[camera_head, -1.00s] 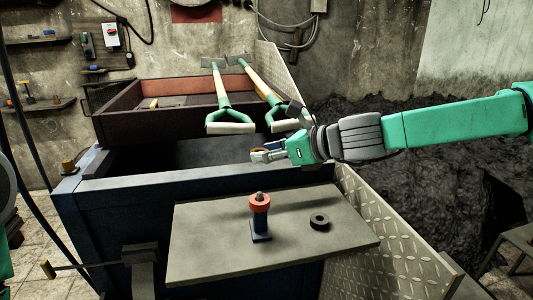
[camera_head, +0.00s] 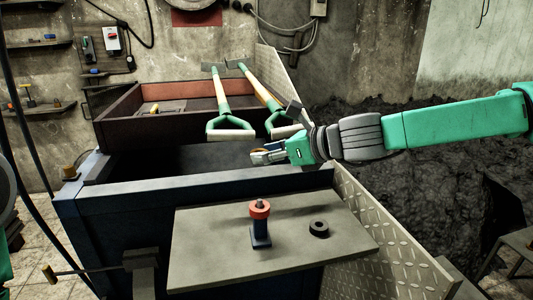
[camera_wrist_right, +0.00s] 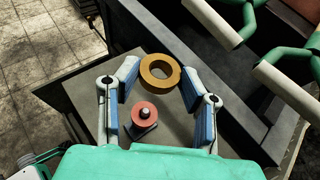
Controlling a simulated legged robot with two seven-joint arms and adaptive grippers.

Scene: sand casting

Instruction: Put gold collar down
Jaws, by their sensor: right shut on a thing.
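The gold collar (camera_wrist_right: 145,73) is a ring between the fingertips of my right gripper (camera_wrist_right: 160,70) in the right wrist view. The gripper is shut on it. In the head view my right gripper (camera_head: 266,156) is at the near side of the dark bin, below the shovel handles, and the collar is small and mostly hidden by the fingers. A red collar (camera_head: 260,209) sits on a dark blue post (camera_head: 261,236) on a grey table plate (camera_head: 210,258). In the wrist view the red collar (camera_wrist_right: 144,112) lies nearer than the gold one. My left gripper is not in view.
A black ring (camera_head: 319,228) lies right of the post. Two shovels with green grips (camera_head: 230,134) lean over the brown tray (camera_head: 115,130). A chequered metal plate (camera_head: 390,235) borders the table on the right. The plate's left part is bare.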

